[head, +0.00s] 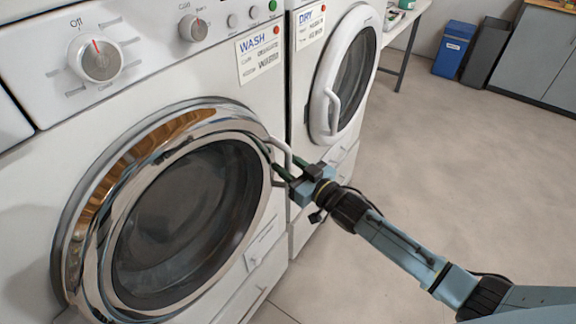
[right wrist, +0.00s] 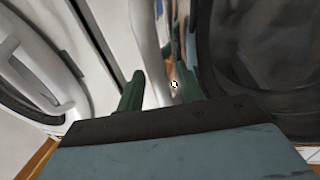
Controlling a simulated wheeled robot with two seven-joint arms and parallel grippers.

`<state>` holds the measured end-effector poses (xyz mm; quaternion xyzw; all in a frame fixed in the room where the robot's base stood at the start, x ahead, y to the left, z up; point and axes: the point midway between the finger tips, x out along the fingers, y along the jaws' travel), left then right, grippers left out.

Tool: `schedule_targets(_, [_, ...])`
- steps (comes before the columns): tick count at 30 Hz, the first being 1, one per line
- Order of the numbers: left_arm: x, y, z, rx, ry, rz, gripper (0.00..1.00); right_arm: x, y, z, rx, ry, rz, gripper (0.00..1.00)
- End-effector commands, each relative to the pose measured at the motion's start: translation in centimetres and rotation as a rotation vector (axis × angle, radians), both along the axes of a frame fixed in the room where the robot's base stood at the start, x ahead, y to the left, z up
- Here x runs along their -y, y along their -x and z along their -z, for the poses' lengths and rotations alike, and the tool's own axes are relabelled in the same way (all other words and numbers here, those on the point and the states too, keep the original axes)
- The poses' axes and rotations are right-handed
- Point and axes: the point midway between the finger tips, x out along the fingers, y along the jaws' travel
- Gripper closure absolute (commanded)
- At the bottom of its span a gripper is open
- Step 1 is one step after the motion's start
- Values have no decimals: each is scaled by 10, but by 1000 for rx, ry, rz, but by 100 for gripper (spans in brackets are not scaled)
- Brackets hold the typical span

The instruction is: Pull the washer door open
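The washer (head: 150,85) with the WASH label fills the left of the head view. Its round door (head: 185,225) has a chrome rim and dark glass and appears shut. A pale bar handle (head: 284,150) stands off the door's right edge. My right gripper (head: 287,167) is at this handle, fingers pointing toward the washer. In the right wrist view the two green fingers (right wrist: 160,88) are apart, with the handle (right wrist: 147,45) running between them and a gap beside it. The lower part of the handle is partly hidden by the gripper. My left gripper is not in view.
The dryer (head: 300,110) with the DRY label stands close on the right, its white door (head: 342,75) shut and its own handle facing out. A table (head: 408,22), a blue bin (head: 453,50) and grey cabinets (head: 540,50) are farther back. The floor (head: 440,150) between is clear.

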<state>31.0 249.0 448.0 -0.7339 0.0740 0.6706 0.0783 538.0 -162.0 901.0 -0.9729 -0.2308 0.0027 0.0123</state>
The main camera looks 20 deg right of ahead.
Motion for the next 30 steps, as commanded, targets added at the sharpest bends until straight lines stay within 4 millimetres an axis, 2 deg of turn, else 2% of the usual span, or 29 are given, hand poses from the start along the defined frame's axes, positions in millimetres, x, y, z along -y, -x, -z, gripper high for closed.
schedule_targets(8, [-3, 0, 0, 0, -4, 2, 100, -1, -1, 0, -1, 0, 0, 64])
schedule_targets(17, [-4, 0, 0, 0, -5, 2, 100, -1, -1, 0, -1, 0, 0, 100])
schedule_targets(26, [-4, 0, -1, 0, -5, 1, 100, -1, 0, 0, -1, 0, 1, 100])
schedule_targets(30, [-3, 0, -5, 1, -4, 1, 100, -3, 8, 0, -2, -2, 9, 100])
